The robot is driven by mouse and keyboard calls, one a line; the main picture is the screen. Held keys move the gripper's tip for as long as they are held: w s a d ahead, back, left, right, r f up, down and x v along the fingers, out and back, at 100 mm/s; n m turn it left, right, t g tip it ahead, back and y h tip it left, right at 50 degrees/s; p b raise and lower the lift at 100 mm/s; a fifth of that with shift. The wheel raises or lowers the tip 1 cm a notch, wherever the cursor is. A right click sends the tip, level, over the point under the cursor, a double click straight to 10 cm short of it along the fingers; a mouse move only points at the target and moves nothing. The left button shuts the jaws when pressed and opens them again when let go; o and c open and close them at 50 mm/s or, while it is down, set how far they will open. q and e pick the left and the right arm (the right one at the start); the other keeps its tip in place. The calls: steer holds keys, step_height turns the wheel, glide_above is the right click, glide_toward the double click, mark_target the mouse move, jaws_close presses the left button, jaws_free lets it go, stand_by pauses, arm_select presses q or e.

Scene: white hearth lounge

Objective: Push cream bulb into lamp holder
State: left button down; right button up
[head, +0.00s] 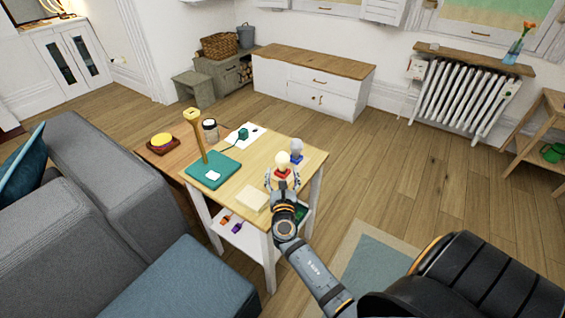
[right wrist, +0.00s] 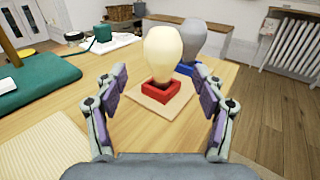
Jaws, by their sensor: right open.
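The cream bulb (head: 283,159) stands upright in a red square stand (right wrist: 160,98) on a pale pad near the table's right edge; it also shows in the right wrist view (right wrist: 162,52). My right gripper (head: 283,184) is open and empty, facing the bulb, with its fingers (right wrist: 158,76) spread left and right of the red stand in that view. I cannot tell any contact. The lamp has a teal base (head: 208,170) and a tall yellow post (head: 196,138) with a wider head (head: 192,114), which seems to be the holder. My left gripper is not in view.
A grey bulb (head: 296,147) in a blue stand (right wrist: 185,70) is just behind the cream one. A cream pad (head: 252,199) lies at the front of the table. A teal plug (head: 243,134), a jar (head: 210,130) and a yellow item (head: 162,140) are farther back.

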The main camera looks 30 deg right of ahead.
mark_target(283, 167)
steer(key=x, duration=0.6)
steer(key=shift+s+d+f, duration=0.1)
steer(key=shift+s+d, duration=0.05)
steer(key=c, duration=1.2)
